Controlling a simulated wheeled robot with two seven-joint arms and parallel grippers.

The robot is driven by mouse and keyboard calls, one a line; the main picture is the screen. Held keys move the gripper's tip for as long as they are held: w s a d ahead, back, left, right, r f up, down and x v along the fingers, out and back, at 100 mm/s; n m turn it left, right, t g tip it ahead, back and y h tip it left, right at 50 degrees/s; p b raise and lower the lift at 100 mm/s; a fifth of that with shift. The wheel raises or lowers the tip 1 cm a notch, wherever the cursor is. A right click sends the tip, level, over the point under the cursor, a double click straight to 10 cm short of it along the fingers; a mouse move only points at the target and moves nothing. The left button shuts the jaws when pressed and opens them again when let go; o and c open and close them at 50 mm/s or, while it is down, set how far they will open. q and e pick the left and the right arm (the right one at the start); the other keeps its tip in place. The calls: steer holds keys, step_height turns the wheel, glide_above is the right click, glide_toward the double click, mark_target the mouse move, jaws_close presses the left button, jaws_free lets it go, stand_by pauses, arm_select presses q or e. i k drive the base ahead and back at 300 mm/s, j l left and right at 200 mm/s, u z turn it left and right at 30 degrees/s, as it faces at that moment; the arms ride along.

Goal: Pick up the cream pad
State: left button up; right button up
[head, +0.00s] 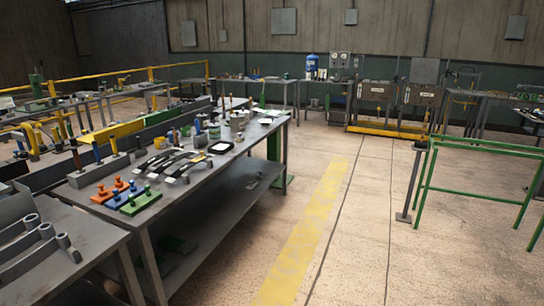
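A small flat cream pad with a dark border (220,147) appears to lie on the long grey workbench (205,167), to the left of the picture's middle. It is small in the head view, so its exact shape is hard to tell. Curved dark and silvery pieces (178,163) lie just to its left and nearer to me. Jars and cans stand close behind it. Neither of my grippers shows in this view.
Orange, blue and green blocks with pegs (140,202) sit on the bench's near end. A nearer bench holds grey curved parts (38,240). Open floor with a yellow stripe (305,240) lies right of the bench. A green rail frame (475,185) stands farther right.

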mark_target(240, 139)
steer(key=i, duration=2.3)
steer(key=i+l, duration=0.1)
steer(key=i, duration=2.15)
steer(key=j+u, duration=0.05)
steer(key=j, duration=0.05)
